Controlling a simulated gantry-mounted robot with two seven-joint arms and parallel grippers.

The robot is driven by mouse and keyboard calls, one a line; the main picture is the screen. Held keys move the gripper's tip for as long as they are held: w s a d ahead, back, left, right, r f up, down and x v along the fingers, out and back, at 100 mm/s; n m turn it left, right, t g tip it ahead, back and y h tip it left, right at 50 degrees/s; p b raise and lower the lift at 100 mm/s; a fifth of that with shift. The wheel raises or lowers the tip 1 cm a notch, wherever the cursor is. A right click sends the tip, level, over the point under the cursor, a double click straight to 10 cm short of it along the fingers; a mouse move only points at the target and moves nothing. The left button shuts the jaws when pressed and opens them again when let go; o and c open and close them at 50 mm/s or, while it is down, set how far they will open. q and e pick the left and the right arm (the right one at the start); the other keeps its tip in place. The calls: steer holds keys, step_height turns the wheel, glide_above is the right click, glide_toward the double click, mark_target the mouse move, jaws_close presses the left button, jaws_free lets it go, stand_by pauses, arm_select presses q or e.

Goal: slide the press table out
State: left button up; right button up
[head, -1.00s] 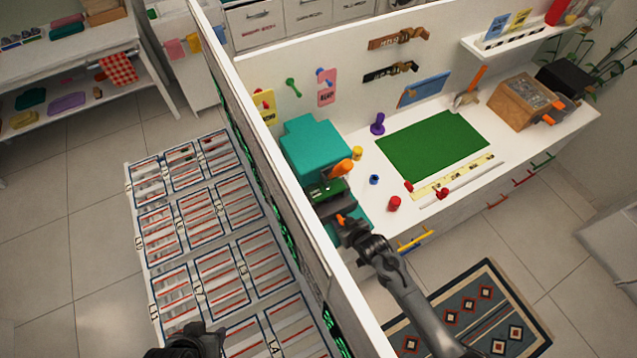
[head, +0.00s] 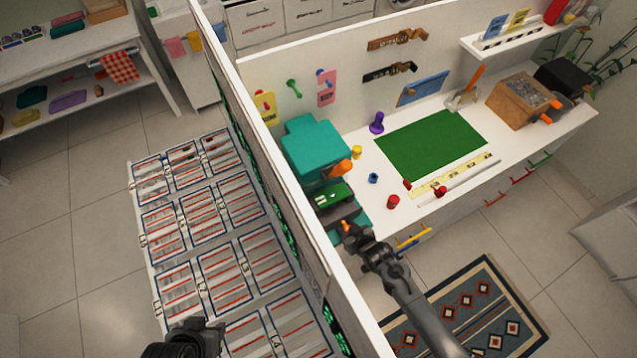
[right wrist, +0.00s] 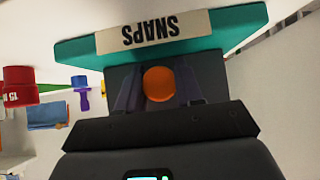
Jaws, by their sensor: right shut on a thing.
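My right gripper (head: 350,232) is shut on the table's orange knob (head: 346,228). In the right wrist view the orange knob (right wrist: 159,84) sits between the dark fingers, in front of the teal base with its SNAPS label (right wrist: 152,32). My left gripper (head: 208,335) is low over the racks left of the divider; its jaws are unclear.
The divider wall (head: 290,200) runs close along the press's left side. Red pots (head: 393,202) and a blue pot (head: 373,178) stand right of the press. A green mat (head: 432,145) lies on the bench. Open floor with a rug (head: 470,315) is in front.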

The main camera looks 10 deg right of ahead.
steer(key=shift+s+d+r+p, duration=0.15)
steer(key=shift+s+r+p, duration=0.15)
steer(key=shift+s+p, duration=0.25)
steer(key=shift+s+d+p, duration=0.2)
steer(key=shift+s+p, duration=0.15)
steer(key=shift+s, duration=0.35)
steer(key=shift+s+d+p, duration=0.2)
steer(key=shift+s+p, duration=0.15)
steer(key=shift+s, duration=0.35)
steer(key=o, duration=0.4)
steer(key=shift+f, duration=0.1)
steer(key=shift+s+d, duration=0.1)
steer(key=shift+s, duration=0.15)
steer(key=shift+s+d+f+p, duration=0.1)
steer(key=shift+s+p, duration=0.25)
steer(key=shift+s+f, duration=0.1)
